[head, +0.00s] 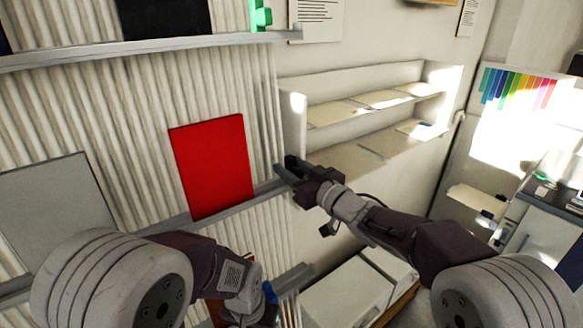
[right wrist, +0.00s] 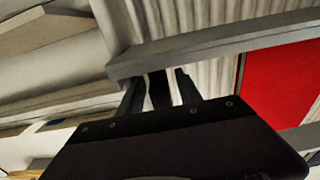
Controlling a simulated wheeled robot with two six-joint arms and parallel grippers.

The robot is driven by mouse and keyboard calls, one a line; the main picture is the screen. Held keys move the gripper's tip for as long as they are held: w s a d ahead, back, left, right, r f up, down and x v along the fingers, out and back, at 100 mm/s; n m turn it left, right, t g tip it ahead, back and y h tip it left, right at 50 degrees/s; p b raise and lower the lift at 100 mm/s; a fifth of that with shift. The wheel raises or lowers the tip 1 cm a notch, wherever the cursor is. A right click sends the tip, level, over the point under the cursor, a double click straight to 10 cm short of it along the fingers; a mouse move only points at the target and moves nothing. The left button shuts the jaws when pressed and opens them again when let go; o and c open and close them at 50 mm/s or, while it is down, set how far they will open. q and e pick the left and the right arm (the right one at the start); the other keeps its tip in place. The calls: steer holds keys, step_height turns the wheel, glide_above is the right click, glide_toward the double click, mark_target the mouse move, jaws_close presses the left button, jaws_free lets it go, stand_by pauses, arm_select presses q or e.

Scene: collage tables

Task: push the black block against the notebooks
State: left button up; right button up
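A red notebook (head: 213,165) stands on the middle grey ledge (head: 176,224) of the ribbed wall. A grey notebook (head: 57,205) stands farther left. My right gripper (head: 291,167) is at the ledge's right end, apart from the red notebook. In the right wrist view, a narrow black block (right wrist: 159,90) shows between the two dark fingers of the right gripper (right wrist: 160,92), with light gaps on both sides. The red notebook (right wrist: 278,85) is at the right there. My left gripper (head: 250,303) is low at the bottom; its fingers are not clear.
A blue object (head: 270,292) is beside the left gripper. An upper ledge (head: 150,47) carries a black panel (head: 165,15) and a green object (head: 260,15). White shelves (head: 370,105) stand right of the ribbed wall. The ledge between right gripper and red notebook looks clear.

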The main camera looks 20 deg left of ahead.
steer(key=shift+a, duration=0.1)
jaws_close()
stand_by(0.9)
steer(key=shift+s, duration=0.1)
